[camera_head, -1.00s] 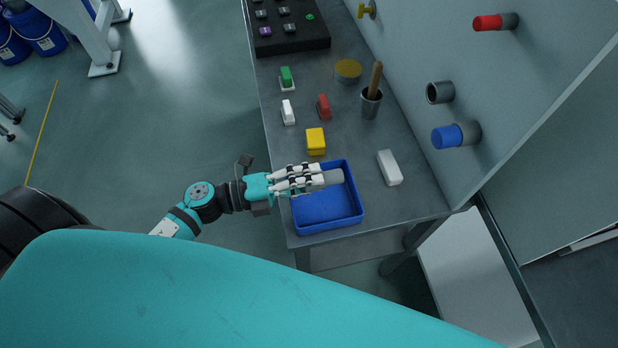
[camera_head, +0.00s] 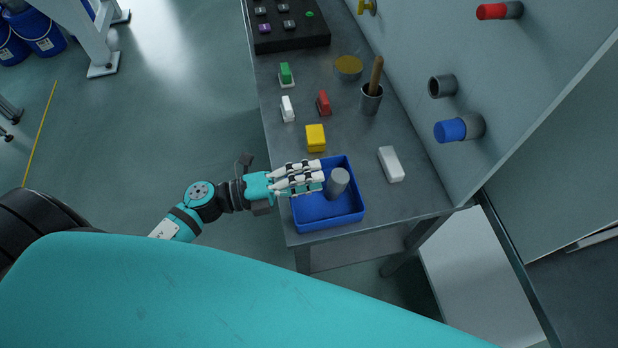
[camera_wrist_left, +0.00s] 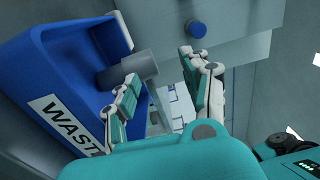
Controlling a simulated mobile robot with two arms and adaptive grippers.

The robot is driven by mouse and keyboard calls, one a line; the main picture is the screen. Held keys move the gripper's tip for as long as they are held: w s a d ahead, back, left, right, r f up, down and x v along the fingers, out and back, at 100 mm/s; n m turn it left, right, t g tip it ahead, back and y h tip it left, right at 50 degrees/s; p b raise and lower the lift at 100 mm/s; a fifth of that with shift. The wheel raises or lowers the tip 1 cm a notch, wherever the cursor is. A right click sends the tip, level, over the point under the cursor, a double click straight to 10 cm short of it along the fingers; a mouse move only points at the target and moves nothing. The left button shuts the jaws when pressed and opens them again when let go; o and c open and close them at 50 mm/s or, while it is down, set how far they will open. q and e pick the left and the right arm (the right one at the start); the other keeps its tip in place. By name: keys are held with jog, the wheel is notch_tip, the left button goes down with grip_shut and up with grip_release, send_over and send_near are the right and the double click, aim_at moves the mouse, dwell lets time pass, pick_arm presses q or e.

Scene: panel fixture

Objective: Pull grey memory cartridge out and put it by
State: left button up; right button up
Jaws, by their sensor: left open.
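The grey memory cartridge (camera_head: 338,183), a plain grey cylinder, is inside the blue bin (camera_head: 327,215), apparently tilted or standing on end. In the left wrist view the cartridge (camera_wrist_left: 128,70) shows against the bin (camera_wrist_left: 60,75), whose label begins with "WAST". My left gripper (camera_head: 318,178) is open over the left part of the bin, with the cartridge just beyond its fingertips. It also shows open in the wrist view (camera_wrist_left: 160,70), with nothing held between its fingers. My right gripper is in neither view.
The panel carries an open grey socket (camera_head: 442,86), a blue cartridge (camera_head: 452,130) and a red cartridge (camera_head: 493,11). On the bench are a yellow block (camera_head: 315,138), a white block (camera_head: 390,163), a cup with a wooden handle (camera_head: 371,99) and several small items.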

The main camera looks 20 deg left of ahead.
pick_arm(q)
jog(key=shift+s+f, duration=0.35)
jog(key=shift+f, duration=0.55)
jog(key=shift+s+a, duration=0.25)
jog(key=shift+a, duration=0.3)
jog(key=r+v, duration=0.1)
jog(key=v, duration=0.9)
jog(key=shift+a+r, duration=0.25)
jog(key=shift+r, duration=0.05)
